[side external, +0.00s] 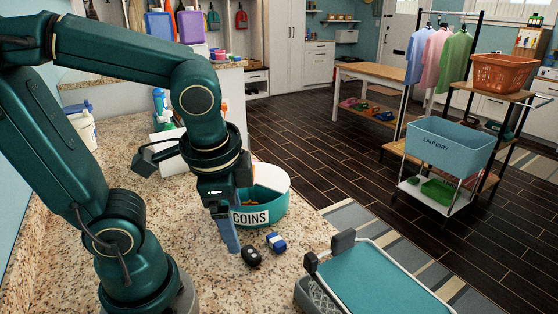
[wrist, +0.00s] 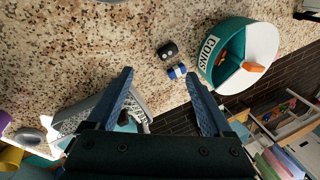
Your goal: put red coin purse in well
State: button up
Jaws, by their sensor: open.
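A round teal tub labelled COINS (side external: 262,215) stands on the speckled counter, partly behind my gripper (side external: 230,236). It also shows at upper right in the wrist view (wrist: 206,68). A white cover spans part of its top, and the open well holds something orange-red (wrist: 222,58). An orange piece (wrist: 254,67) sits at the cover's edge. I cannot make out a red coin purse for certain in either view. My gripper points down in front of the tub. Its blue fingers are spread apart and empty in the wrist view (wrist: 158,76).
A black key fob (side external: 251,256) and a small blue item (side external: 276,241) lie on the counter near my fingertips. A teal-topped grey device (side external: 385,283) stands at the front right. Bottles and a white box are behind my arm. A laundry cart (side external: 449,146) stands beyond the counter.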

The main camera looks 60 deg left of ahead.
jog(key=d+n+t, duration=0.1)
jog(key=d+r+n+t+h, duration=0.1)
jog(key=n, duration=0.1)
jog(key=r+n+t+h, duration=0.1)
jog(key=n, duration=0.1)
jog(key=shift+w+d+r+t, duration=0.2)
jog(key=shift+w+d+t, duration=0.1)
jog(key=shift+w+d, duration=0.1)
